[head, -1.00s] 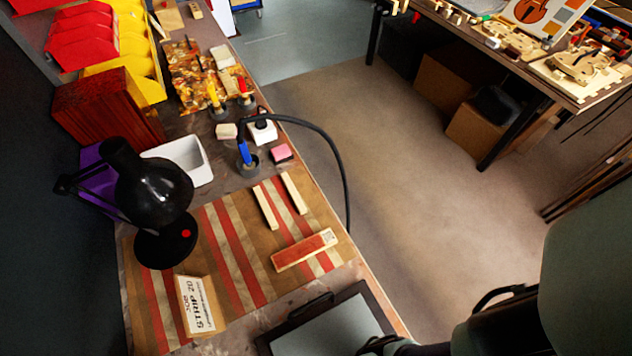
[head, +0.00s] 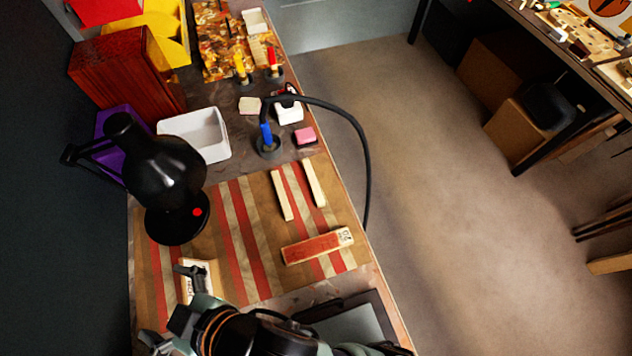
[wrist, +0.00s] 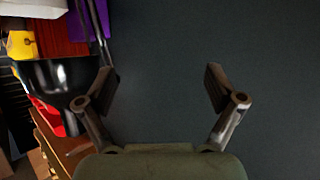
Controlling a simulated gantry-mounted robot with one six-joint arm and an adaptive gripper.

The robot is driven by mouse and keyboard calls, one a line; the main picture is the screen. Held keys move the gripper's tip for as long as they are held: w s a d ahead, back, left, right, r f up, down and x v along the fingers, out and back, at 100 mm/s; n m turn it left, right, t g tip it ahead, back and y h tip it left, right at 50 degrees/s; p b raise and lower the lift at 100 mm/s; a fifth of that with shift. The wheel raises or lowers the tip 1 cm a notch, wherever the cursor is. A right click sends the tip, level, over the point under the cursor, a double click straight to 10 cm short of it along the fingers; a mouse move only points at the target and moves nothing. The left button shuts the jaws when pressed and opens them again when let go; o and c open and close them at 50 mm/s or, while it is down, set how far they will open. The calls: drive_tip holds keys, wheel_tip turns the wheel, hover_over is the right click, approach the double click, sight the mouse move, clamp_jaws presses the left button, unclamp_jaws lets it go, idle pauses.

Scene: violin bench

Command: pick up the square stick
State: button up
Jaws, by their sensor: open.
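Two pale wooden sticks lie side by side on the striped mat (head: 262,268): a left stick (head: 282,195) and a right stick (head: 314,183). I cannot tell from here which one is square in section. My gripper (head: 172,306) is at the lower left of the head view, above the mat's near left part and well apart from both sticks. In the wrist view my gripper (wrist: 160,88) is open and empty, its fingers wide apart facing a dark wall. The sticks do not show in the wrist view.
A red block (head: 314,246) lies near the sticks. My gripper partly hides a labelled carton (head: 197,270). A black lamp (head: 160,175) stands at the left, with a white tub (head: 197,136) behind it. A black hose (head: 350,135) arches beside a pink block (head: 305,136).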

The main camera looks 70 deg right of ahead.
drive_tip(key=shift+c, duration=0.4)
drive_tip(key=c, duration=0.7)
